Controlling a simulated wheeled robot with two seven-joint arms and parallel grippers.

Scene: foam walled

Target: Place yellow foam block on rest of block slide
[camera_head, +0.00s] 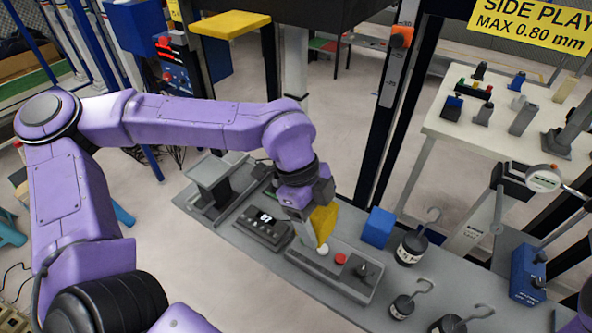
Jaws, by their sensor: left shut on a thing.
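My left arm reaches in from the left, and its gripper (309,214) is shut on the yellow foam block (323,222). The block is tilted and held above the left part of a long grey fixture (312,265) on the bench. That fixture has a white disc, a red button (341,259) and a dark clamp-like part at its right end. A grey slide-like stand (213,181) is at the bench's left end. I cannot tell for sure which of the two is the block slide. My right gripper is out of the frame.
A blue block (378,228) and several hooked weights (411,247) stand right of the held block. A black box with a display (263,227) lies to its left. A dark post (386,120) rises behind the bench. A white table (480,136) with small parts is at the right.

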